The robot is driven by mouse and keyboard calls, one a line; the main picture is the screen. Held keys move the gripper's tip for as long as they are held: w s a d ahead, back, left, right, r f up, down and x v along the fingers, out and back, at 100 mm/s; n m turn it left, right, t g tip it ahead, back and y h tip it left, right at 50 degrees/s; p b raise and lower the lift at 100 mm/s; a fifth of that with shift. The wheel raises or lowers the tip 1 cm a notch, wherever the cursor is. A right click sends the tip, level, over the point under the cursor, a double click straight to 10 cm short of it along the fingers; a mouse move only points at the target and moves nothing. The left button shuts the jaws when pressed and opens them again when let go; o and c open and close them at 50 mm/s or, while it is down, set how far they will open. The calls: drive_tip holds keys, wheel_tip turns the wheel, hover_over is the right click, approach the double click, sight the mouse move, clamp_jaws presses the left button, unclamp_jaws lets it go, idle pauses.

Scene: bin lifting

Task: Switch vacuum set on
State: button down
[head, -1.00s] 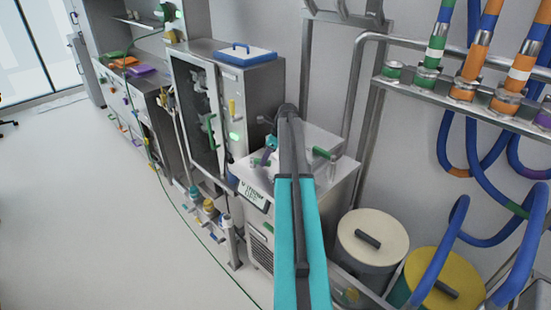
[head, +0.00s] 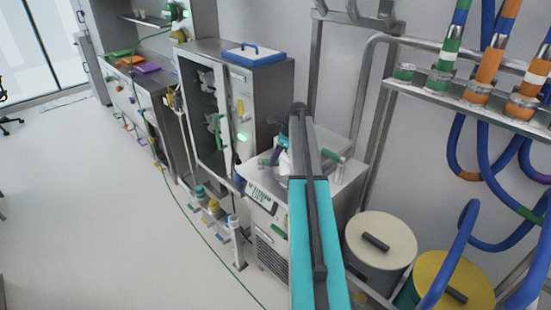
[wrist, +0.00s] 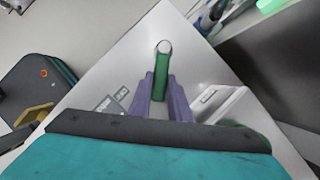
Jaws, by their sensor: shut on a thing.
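The vacuum set seems to be the grey metal cabinet (head: 272,240) below my arm, with a labelled panel (head: 261,197) on its upper front edge. In the wrist view, a green handle with a silver end (wrist: 162,60) stands on its pale metal top. My gripper (wrist: 161,84) has its two purple fingers shut on this green handle, one on each side. In the head view, my gripper (head: 280,152) is at the left part of the cabinet top, partly hidden by my arm. Another green handle (head: 332,155) is at the right of the top.
A tall metal cabinet with a blue-framed lid (head: 250,54) stands behind. Cream (head: 398,240) and yellow (head: 425,272) lidded bins stand at the right, below a pipe rack with blue hoses (head: 478,160). The floor at left (head: 100,230) is open, with a thin green cable.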

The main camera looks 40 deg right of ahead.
drive_tip(key=c, duration=1.6)
unclamp_jaws()
drive_tip(key=shift+d, duration=0.15)
drive_tip(key=shift+c, duration=0.2)
drive_tip(key=shift+r, duration=0.15)
drive_tip(key=b+v, duration=0.3)
drive_tip(key=v, duration=1)
drive_tip(key=shift+r, duration=0.25)
